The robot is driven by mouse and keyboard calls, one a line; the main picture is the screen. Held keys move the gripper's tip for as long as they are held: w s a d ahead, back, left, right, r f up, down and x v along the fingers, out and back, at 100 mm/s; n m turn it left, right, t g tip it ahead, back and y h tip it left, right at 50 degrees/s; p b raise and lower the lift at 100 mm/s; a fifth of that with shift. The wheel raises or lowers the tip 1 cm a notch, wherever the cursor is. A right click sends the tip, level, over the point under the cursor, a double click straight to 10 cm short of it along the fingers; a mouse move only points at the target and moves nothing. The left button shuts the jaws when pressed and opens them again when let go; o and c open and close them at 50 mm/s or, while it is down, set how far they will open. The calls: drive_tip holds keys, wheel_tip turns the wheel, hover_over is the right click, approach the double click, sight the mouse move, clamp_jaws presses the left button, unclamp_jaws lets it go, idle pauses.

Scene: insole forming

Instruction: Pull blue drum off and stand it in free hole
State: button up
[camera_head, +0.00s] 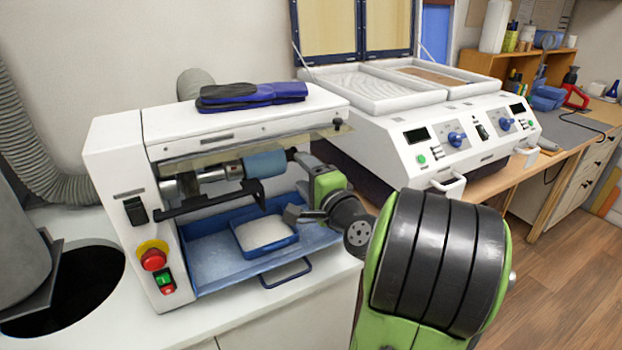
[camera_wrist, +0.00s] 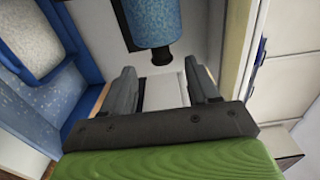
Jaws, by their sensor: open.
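The blue drum (camera_head: 265,163) sits on the horizontal spindle of the white sanding machine, at its right end. In the wrist view the drum (camera_wrist: 152,20) is speckled blue, with a black end piece. My gripper (camera_head: 299,157) is at the drum's right end in the head view. In the wrist view my gripper (camera_wrist: 162,72) is open, its two grey fingers apart and nothing held between them. The drum's end lies ahead, between the lines of the fingers; contact cannot be told. I cannot make out a drum-holding hole in either view.
A blue tray (camera_head: 215,262) with a smaller bin of pale material lies under the spindle. A dark guard bar (camera_head: 205,199) runs before the spindle. A white two-station press (camera_head: 400,150) stands close on the right. A large dark opening (camera_head: 75,290) is at the left.

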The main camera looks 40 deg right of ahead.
sight(289, 159)
drive_tip(key=p+x, duration=0.3)
drive_tip(key=x, duration=0.4)
clamp_jaws()
drive_tip(key=shift+f, duration=0.1)
drive_tip(key=shift+s+d, duration=0.1)
drive_tip(key=shift+d, duration=0.2)
drive_tip(key=shift+s+d, duration=0.25)
drive_tip(key=shift+d, duration=0.55)
drive_tip(key=shift+s+d, duration=0.25)
drive_tip(key=shift+d, duration=0.55)
drive_tip(key=shift+s+d, duration=0.2)
drive_tip(key=shift+d, duration=0.6)
